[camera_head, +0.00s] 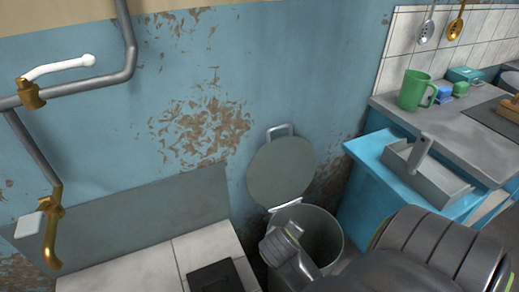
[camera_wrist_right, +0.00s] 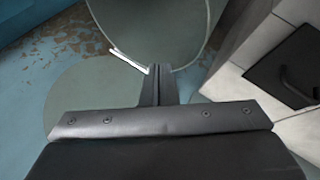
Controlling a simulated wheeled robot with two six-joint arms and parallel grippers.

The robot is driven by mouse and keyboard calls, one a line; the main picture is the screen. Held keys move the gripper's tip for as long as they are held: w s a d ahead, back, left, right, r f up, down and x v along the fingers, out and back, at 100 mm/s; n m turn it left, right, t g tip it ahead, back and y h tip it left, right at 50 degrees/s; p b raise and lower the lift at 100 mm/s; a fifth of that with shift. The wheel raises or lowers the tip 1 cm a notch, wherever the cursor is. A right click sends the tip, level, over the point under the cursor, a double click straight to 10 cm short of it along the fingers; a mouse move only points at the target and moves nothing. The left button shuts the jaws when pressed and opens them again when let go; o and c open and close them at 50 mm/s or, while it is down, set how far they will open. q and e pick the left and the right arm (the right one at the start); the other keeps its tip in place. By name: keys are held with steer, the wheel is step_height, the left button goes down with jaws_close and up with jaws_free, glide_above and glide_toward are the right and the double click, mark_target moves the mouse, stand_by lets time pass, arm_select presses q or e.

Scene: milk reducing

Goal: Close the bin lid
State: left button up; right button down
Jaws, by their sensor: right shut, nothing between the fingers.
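The bin (camera_head: 325,232) is a grey round container standing on the floor by the blue wall. Its round grey-green lid (camera_head: 282,172) is open, tilted up at the back towards the wall, with a metal loop handle on its top edge. A pale hinge bar joins lid and bin. My right gripper (camera_head: 292,230) is over the left side of the bin mouth, in front of the lid, and hides part of the rim. In the right wrist view the right gripper (camera_wrist_right: 157,72) is shut and empty, close to the hinge bar, with the lid (camera_wrist_right: 85,100) at left. My left gripper is not in view.
A blue cabinet (camera_head: 360,195) with a grey tray (camera_head: 425,180) stands right of the bin. A counter behind it holds a green mug (camera_head: 415,90). A white tiled ledge (camera_head: 150,265) with a black panel (camera_head: 216,276) lies to the left. Pipes run up the left wall.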

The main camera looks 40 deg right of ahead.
steer(key=w+d+r+n+h, duration=0.1)
steer(key=w+d+r+h, duration=0.15)
steer(key=w, duration=0.45)
steer(key=n+h, duration=0.3)
steer(key=h, duration=0.5)
glide_toward(260, 139)
step_height(260, 139, up, 3)
steer(key=s, duration=0.2)
steer(key=shift+y, duration=0.25)
steer(key=x, duration=0.8)
steer(key=shift+w+f, duration=0.15)
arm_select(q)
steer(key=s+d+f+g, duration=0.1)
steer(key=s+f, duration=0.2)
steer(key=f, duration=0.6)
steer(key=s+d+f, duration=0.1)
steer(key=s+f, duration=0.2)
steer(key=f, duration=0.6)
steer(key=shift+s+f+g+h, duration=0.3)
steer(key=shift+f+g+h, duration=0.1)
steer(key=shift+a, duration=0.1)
